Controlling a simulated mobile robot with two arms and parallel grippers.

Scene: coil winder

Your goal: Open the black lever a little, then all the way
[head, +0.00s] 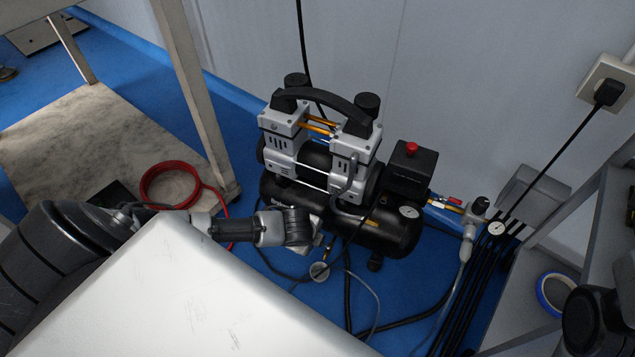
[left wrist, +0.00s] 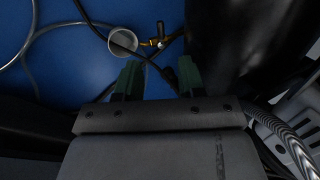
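My left gripper (left wrist: 158,70) has its two green fingers apart, with nothing clearly held between them. A small brass valve (left wrist: 149,43) with a dark and silvery top shows just beyond the fingertips in the left wrist view, beside a round pale cup-like part (left wrist: 122,42). I cannot clearly make out the black lever; a dark slender shape (left wrist: 168,75) lies between the fingers and may be a hose end. In the head view, my left wrist is in front of the compressor (head: 315,165), and the fingers cannot be made out. My right gripper is not in view.
The compressor's black tank is close on the right of the left fingers. Black hoses (head: 349,300) and a clear tube (left wrist: 38,40) lie on the blue floor. A red hose coil (head: 143,187) lies at the left. A wall regulator (head: 478,209) is on the right.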

